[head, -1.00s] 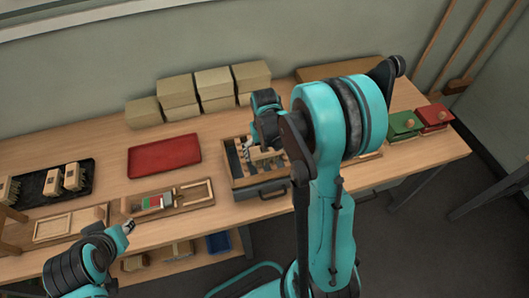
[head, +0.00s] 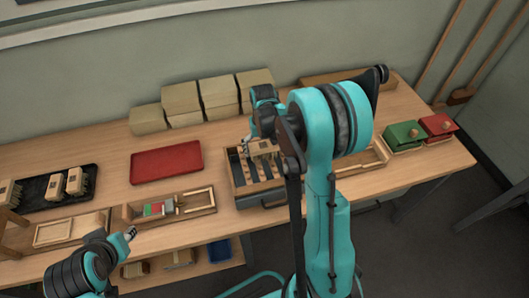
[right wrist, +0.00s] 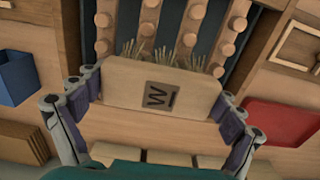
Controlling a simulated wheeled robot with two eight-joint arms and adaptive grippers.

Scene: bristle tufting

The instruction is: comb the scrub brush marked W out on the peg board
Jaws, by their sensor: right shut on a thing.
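The scrub brush (right wrist: 190,92) is a pale wooden block with a dark W label. Its straw-coloured bristle tufts show at the edge toward the pegs. My right gripper (right wrist: 156,90) is shut on the two ends of the block. In the head view the brush (head: 263,148) is at the back part of the peg board (head: 240,187), a wooden frame with rows of round pegs on dark strips. Whether the bristles touch the pegs I cannot tell. My left gripper (head: 130,234) is low at the front left, away from the brush; its jaws are too small to read.
A red tray (head: 166,162) lies left of the peg board. A black tray (head: 45,190) with several brushes is at far left. Tan boxes (head: 180,97) stand behind. Green (head: 403,135) and red (head: 437,125) lidded boxes are at right.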

